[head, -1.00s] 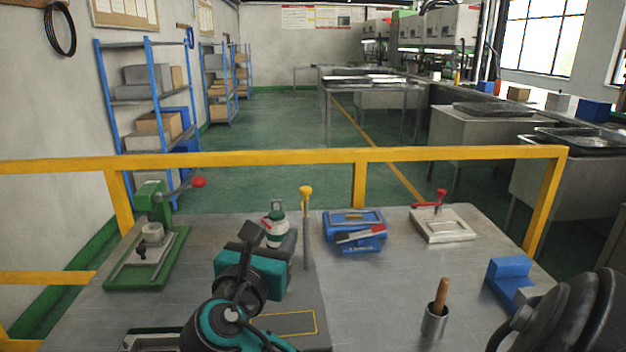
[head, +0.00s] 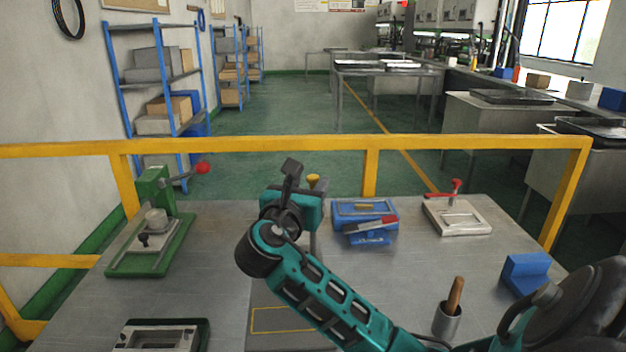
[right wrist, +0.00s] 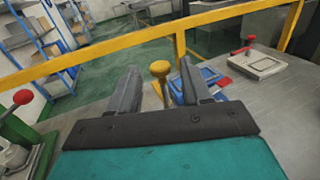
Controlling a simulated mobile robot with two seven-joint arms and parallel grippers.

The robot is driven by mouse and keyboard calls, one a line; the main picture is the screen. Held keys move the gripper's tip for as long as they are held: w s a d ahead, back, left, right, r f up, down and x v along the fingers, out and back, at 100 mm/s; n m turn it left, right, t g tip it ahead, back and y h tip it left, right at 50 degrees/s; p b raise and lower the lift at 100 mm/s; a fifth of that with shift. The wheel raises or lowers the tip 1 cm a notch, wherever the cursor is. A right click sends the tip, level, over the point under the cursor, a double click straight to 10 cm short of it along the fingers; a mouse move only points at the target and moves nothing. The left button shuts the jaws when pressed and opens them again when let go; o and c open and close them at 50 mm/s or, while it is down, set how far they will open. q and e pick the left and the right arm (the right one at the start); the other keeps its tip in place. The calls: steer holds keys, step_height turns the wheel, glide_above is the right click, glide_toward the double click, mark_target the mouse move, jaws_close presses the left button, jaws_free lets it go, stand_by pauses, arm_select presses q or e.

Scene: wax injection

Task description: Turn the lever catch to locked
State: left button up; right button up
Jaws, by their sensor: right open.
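A yellow knob (head: 313,180) on an upright post shows beside my right gripper (head: 291,172) at the table's far side; the gripper partly covers it. In the right wrist view, the knob (right wrist: 160,69) appears between the two spread fingers of the right gripper (right wrist: 158,88), apart from both. The gripper is open and empty. A blue box (head: 365,215) with a red-ended lever (head: 375,225) stands right of it. A pale frame (head: 458,217) with a red lever handle (head: 456,187) stands farther right. I cannot tell which of these is the lever catch. My left gripper is not in view.
A green fixture (head: 155,215) with a red-knobbed lever stands at the left. A metal cup (head: 447,322) with a wooden handle and a blue block (head: 526,273) stand at the right. A yellow rail (head: 440,145) runs behind the table (head: 215,290).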

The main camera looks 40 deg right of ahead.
mark_target(311, 181)
steer(key=shift+x, duration=1.65)
jaws_close()
